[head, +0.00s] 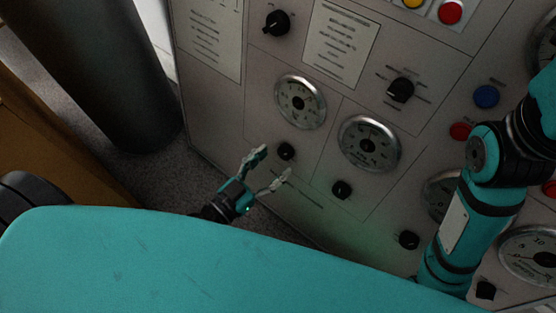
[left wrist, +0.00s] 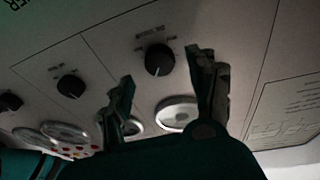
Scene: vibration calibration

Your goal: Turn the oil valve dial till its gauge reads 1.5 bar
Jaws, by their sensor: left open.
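The black oil valve dial (head: 286,151) is on the grey panel, below a round gauge (head: 300,102). The gauge's needle reading is too small to tell. In the left wrist view the dial (left wrist: 159,60) shows between and beyond the two fingers, with a small blurred label beside it. The gauge (left wrist: 176,113) there is partly hidden by a finger. My left gripper (head: 269,167) is open and empty, just short of the dial, its fingers spread and apart from it. In the left wrist view it (left wrist: 162,70) frames the dial. My right gripper is out of view.
A second gauge (head: 369,144) and its black dial (head: 342,189) are to the right. More dials, gauges and coloured buttons (head: 486,96) fill the panel's right. A dark column (head: 95,70) stands left. My right arm (head: 462,215) crosses the right side.

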